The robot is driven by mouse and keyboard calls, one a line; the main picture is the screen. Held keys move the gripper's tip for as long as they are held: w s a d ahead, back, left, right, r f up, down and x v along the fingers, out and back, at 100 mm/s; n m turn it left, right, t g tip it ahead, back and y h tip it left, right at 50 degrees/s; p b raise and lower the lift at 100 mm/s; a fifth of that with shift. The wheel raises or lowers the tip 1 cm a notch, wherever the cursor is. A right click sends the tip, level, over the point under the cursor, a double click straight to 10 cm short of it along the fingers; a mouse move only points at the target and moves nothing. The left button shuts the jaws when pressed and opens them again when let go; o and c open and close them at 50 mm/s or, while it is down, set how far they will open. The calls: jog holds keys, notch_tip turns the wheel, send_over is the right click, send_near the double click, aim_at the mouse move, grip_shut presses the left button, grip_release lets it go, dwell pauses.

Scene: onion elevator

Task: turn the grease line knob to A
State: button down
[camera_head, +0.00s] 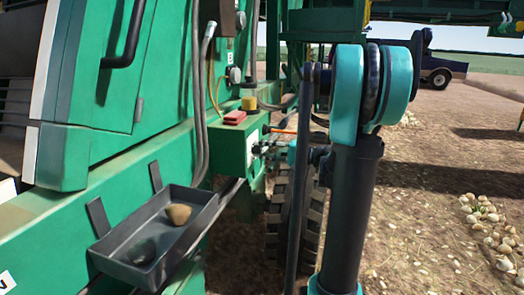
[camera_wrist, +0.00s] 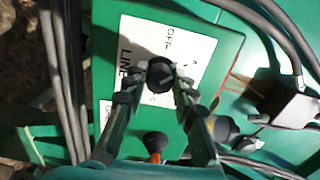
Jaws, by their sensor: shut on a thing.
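The grease line knob (camera_wrist: 158,72) is black and round, on a white label (camera_wrist: 140,38) with black lettering on a green box. "OFF" and "LINE" are legible on the label; the other marks are partly covered. My gripper (camera_wrist: 159,78) is shut on the knob, one finger on each side. I cannot tell which mark the knob points to. In the head view my gripper (camera_head: 264,149) reaches the front of the green box (camera_head: 230,141), and the knob is hidden or too small there.
Black hoses (camera_wrist: 262,32) run beside the box. A grey tray (camera_head: 115,236) holding a brown onion-like object (camera_head: 178,213) is on the machine's side. A large tyre (camera_head: 311,215) stands below.

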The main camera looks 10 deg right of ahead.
jog(key=shift+m, duration=1.5)
jog(key=c, duration=1.2)
grip_release()
jog(key=v, duration=1.2)
jog(key=shift+f, duration=0.1)
